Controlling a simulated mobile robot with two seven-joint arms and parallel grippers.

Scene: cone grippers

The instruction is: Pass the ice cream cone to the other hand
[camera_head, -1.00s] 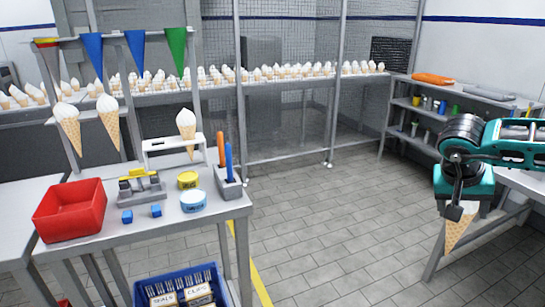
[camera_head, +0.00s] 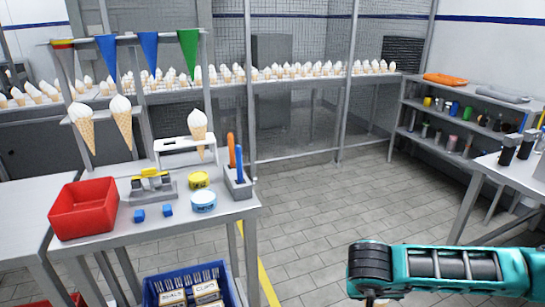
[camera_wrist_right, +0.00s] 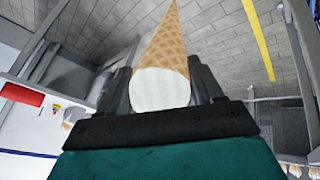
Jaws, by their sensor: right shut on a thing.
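In the right wrist view, my right gripper (camera_wrist_right: 160,88) is shut on an ice cream cone (camera_wrist_right: 166,48), with a finger on each side of its white ice cream. The tan waffle tip points away from the palm. In the head view, my teal right arm crosses the lower right corner. Its gripper is cut off by the bottom edge there, and at most a sliver of the cone shows below the arm. My left gripper is in neither view.
A work table at left bears a red bin (camera_head: 84,209), a yellow tin (camera_head: 199,180), a blue-and-white tin (camera_head: 204,201) and a white stand (camera_head: 172,144) with another cone (camera_head: 198,126). A blue crate (camera_head: 190,287) is below. The tiled floor in the middle is clear.

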